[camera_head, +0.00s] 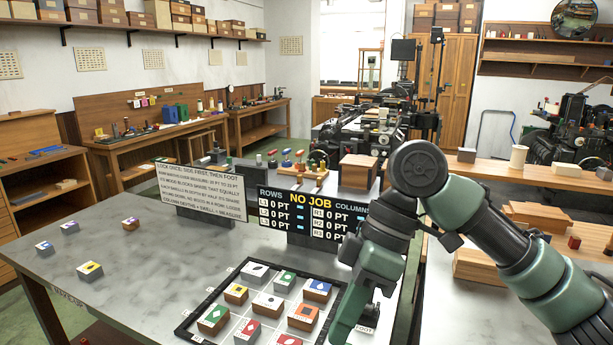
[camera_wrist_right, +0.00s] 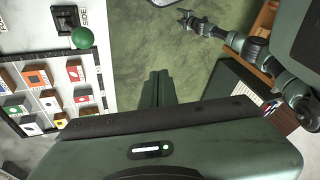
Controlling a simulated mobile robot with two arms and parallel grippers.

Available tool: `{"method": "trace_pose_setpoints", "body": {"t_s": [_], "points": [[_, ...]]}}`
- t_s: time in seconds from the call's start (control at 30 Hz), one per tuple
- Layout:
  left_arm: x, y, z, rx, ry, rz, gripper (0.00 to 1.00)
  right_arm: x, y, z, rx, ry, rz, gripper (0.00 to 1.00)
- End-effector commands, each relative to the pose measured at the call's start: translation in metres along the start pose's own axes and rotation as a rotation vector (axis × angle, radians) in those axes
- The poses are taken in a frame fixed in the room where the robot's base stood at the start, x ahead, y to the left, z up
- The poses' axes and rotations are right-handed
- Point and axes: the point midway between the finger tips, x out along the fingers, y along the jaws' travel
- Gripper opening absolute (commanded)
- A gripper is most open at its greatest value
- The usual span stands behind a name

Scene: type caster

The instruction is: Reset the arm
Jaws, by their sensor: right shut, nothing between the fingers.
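My right arm comes in from the right in the head view and bends down at a large round joint. Its gripper (camera_head: 346,318) is low in the picture, over the right edge of the block tray (camera_head: 186,327); its fingertips are hard to make out there. In the right wrist view the two fingers of the right gripper (camera_wrist_right: 155,88) lie together, shut and empty, above the green floor beside the table edge. Another green arm, which looks like my left, shows at the upper right of that view; its small gripper (camera_wrist_right: 186,18) is too small to read.
An instruction sign (camera_head: 200,190) and a dark score board (camera_head: 312,215) stand behind the tray. A green-knobbed lever (camera_wrist_right: 82,38) is near the table edge.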

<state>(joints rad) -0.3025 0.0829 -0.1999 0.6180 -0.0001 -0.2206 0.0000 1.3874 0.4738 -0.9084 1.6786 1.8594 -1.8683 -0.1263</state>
Motion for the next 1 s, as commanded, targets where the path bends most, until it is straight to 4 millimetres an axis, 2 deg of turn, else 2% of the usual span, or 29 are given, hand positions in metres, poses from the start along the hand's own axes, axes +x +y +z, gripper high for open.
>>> {"method": "trace_pose_setpoints", "body": {"t_s": [0.17,0.37,0.67,0.87,1.0], "points": [[0.000,0.001,-0.013,-0.001,0.019,0.001,0.59,0.034,0.008,0.003,0.010,0.019,0.010,0.00],[0.000,0.002,-0.010,-0.001,0.015,0.003,0.59,0.083,0.019,0.007,0.039,0.066,0.038,0.00],[0.000,0.003,-0.003,-0.001,0.005,0.004,0.59,0.184,0.029,0.027,0.204,0.225,0.138,0.00],[0.000,0.003,-0.003,-0.001,0.004,0.004,0.59,0.235,0.030,0.062,0.414,0.319,0.243,0.00],[0.000,0.003,-0.003,-0.001,0.004,0.004,0.59,0.262,0.025,0.104,0.596,0.344,0.337,0.00]]}}
